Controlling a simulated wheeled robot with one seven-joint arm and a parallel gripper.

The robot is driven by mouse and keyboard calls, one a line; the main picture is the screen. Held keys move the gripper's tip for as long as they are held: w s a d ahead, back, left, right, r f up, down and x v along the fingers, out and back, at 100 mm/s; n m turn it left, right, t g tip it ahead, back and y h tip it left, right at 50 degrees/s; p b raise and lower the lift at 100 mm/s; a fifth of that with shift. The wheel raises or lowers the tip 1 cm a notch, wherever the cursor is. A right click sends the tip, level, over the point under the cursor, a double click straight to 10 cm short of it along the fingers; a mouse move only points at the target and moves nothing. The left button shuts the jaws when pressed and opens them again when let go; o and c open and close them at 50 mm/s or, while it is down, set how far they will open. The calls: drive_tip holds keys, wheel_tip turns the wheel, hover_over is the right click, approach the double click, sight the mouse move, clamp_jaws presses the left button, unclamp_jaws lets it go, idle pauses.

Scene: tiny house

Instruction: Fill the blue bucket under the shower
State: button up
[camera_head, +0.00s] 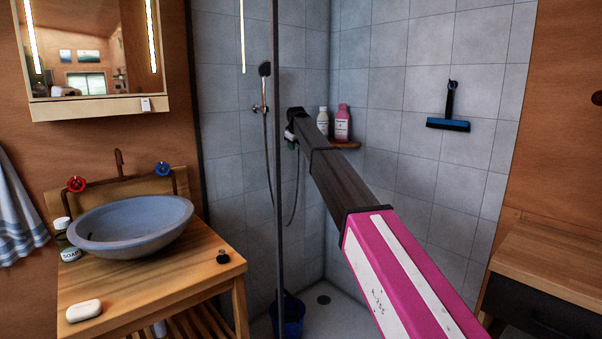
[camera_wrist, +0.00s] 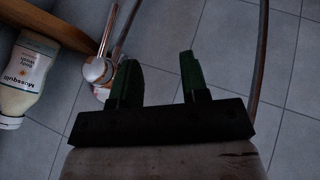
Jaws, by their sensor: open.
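The blue bucket (camera_head: 291,314) stands on the shower floor, partly hidden by the dark glass frame post. The shower head (camera_head: 265,70) hangs on the tiled wall, with a small chrome fitting (camera_head: 258,108) below it and a hose looping down. My gripper (camera_head: 291,135) is inside the shower, away from the bucket and well above it. In the wrist view my gripper (camera_wrist: 160,72) has its two green fingers apart with nothing between them. A chrome, knob-like fitting (camera_wrist: 97,70) with some orange and white shows just left of the left finger.
A wooden corner shelf (camera_head: 345,145) holds a white bottle (camera_head: 323,121) and a pink bottle (camera_head: 342,124). A blue squeegee (camera_head: 448,124) hangs on the right wall. The dark post (camera_head: 278,220) and the washbasin (camera_head: 131,225) are at left. A wooden cabinet (camera_head: 550,250) is at right.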

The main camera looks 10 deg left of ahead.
drive_tip(key=w+d+f+n+g+y, duration=0.1)
drive_tip(key=w+d+f+n+y, duration=0.1)
drive_tip(key=w+f+y, duration=0.4)
drive_tip(key=w+d+f+m+t+y, duration=0.2)
drive_tip(key=d+t+y, duration=0.1)
drive_tip(key=d+y, duration=0.55)
drive_tip(key=x, duration=1)
drive_tip(key=shift+w, duration=0.35)
drive_tip(key=shift+r+h, duration=0.15)
drive_tip(key=shift+h, duration=0.1)
drive_tip(key=shift+s, duration=0.1)
clamp_jaws()
